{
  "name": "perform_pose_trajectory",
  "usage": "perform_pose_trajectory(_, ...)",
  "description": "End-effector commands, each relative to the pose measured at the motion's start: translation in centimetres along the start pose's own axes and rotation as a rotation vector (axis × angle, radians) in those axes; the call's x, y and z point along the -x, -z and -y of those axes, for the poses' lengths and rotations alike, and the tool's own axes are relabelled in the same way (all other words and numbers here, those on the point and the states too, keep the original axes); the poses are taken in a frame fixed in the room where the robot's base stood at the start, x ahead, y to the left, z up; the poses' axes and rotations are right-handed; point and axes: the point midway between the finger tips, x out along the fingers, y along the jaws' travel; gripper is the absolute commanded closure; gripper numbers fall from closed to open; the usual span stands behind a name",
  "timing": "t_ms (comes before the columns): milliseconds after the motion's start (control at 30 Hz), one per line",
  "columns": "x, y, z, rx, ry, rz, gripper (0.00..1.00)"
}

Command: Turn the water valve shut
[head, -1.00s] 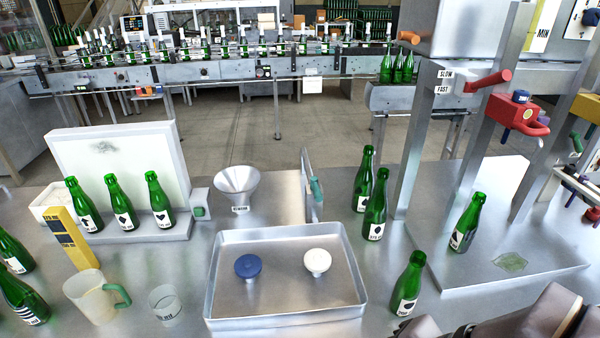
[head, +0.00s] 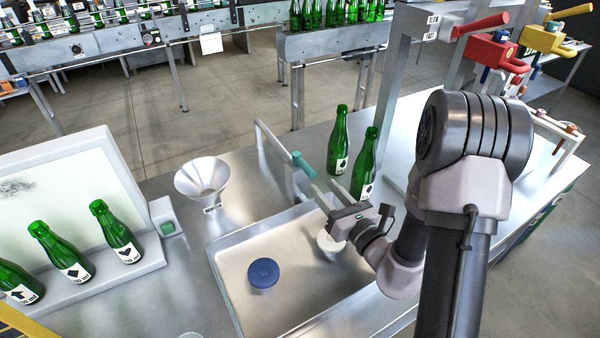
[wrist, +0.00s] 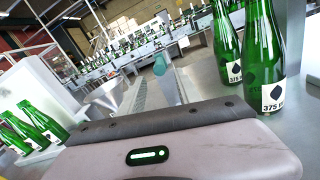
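A teal-handled lever (head: 303,162) sits on a grey bent pipe (head: 270,142) at the back right corner of the metal tray. It looks like the water valve, though no label shows. The teal handle also shows in the wrist view (wrist: 160,66), just beyond the gripper body. My gripper (head: 321,188) is above the tray's back right corner, with its fingers pointing toward the lever. The two fingers look apart, with nothing visible between them. The fingertips are close to the handle; I cannot tell whether they touch.
The tray (head: 232,300) holds a blue round piece (head: 263,273) and a white one (head: 328,244), partly hidden by my gripper. Two green bottles (head: 338,140) (head: 368,165) stand close right of the lever. A funnel (head: 203,180) stands left of it. Bench between funnel and pipe is clear.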

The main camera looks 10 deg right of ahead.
Motion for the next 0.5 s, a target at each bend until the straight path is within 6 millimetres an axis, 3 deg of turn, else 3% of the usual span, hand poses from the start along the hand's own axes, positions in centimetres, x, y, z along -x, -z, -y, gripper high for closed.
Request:
perform_pose_trajectory(300,-7.8,-0.2,-0.1,0.002,-0.004,0.0,0.6)
perform_pose_trajectory(500,-10.6,-0.1,-0.1,0.001,-0.003,-0.001,0.6)
